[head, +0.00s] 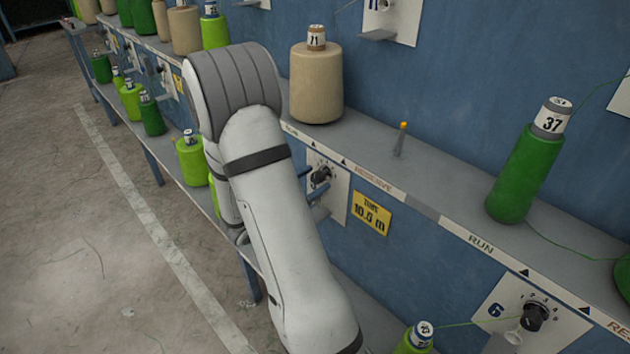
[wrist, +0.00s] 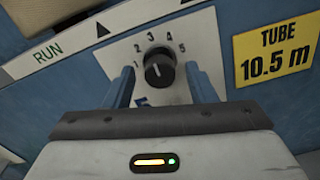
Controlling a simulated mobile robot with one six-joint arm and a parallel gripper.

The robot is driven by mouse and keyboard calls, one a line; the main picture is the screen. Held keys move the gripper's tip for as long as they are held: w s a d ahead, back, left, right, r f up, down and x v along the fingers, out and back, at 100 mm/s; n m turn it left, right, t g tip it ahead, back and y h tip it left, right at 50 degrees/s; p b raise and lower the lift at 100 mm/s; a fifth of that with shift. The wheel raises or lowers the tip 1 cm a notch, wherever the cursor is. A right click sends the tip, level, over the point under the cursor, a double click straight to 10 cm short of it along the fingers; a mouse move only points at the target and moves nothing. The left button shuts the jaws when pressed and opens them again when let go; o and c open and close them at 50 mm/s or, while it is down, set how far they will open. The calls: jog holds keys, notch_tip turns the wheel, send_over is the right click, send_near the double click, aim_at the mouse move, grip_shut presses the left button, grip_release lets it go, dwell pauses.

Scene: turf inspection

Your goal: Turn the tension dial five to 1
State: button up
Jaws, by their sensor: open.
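The tension dial (wrist: 158,72) is a round black knob on a white plate (wrist: 205,45) with the numbers 1 to 5 arched around it. In the wrist view my gripper (wrist: 160,78) is open, with one blue finger on each side of the knob. Gaps show between the fingers and the knob. I cannot tell clearly which number the knob's mark faces. A blue figure at the plate's lower left is mostly hidden by my gripper. In the head view the dial (head: 321,174) shows beside the blue fingers of my gripper (head: 312,182), partly hidden by them.
A yellow "TUBE 10.5 m" label (head: 371,213) is right of the dial. The shelf above carries a beige cone (head: 316,85) marked 71, a small yellow-tipped peg (head: 401,138) and a green cone (head: 527,165) marked 37. Another dial (head: 534,316), on plate 6, is at lower right.

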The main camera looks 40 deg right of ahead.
jog(key=shift+d, duration=0.75)
jog(key=shift+c, duration=0.5)
